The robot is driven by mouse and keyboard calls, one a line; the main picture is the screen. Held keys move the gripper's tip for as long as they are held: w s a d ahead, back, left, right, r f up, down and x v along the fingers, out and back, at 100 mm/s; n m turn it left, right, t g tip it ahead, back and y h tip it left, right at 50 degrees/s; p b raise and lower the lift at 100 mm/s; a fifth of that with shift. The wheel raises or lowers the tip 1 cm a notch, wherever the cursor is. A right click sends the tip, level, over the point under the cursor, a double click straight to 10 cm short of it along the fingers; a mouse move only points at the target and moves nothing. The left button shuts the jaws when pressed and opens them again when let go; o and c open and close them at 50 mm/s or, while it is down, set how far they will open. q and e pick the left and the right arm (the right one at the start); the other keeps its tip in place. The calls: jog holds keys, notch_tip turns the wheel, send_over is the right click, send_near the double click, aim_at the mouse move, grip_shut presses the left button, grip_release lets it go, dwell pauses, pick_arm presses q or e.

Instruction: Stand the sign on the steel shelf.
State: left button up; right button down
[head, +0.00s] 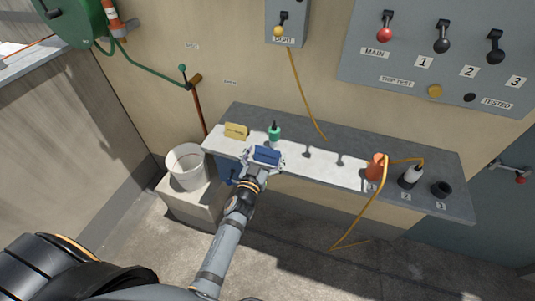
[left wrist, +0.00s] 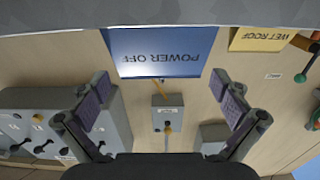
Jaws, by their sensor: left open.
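A blue sign reading POWER OFF (left wrist: 160,50) shows upside down in the left wrist view, beyond my open fingers. In the head view the blue sign (head: 266,154) is at the front left part of the grey steel shelf (head: 335,175). It looks upright on the shelf, but my gripper partly hides its base. My left gripper (head: 262,163) is at the sign, with one finger on each side; the wrist view shows these fingers (left wrist: 160,105) spread wide. Whether they touch the sign I cannot tell. My right gripper is not in view.
An orange item (head: 375,168), a white one (head: 410,178) and a black one (head: 441,189) are at the right, with a yellow cable. A white bucket (head: 187,168) stands left.

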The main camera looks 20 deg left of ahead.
pick_arm(q)
jog(key=shift+w+f, duration=0.2)
jog(key=shift+w, duration=0.8)
jog(key=shift+s+r, duration=0.1)
jog(key=shift+s, duration=0.05)
jog(key=shift+c, duration=0.8)
jog(key=c, duration=0.9)
jog(key=shift+o, duration=0.2)
jog(key=shift+r+p, duration=0.3)
jog(key=r+p, duration=0.4)
jog(key=shift+s+a+r, duration=0.1)
jog(key=shift+s, duration=0.1)
jog(key=s+a+r+p, duration=0.4)
jog(key=s+r, duration=0.4)
jog(key=s, duration=0.5)
jog(key=b, duration=0.5)
send_near(267, 149)
jog(key=r, duration=0.1)
jog(key=a+r, duration=0.1)
jog(key=r, duration=0.1)
jog(key=shift+w+a+y, duration=0.1)
jog(key=shift+w+y, duration=0.15)
jog(key=shift+y, duration=0.05)
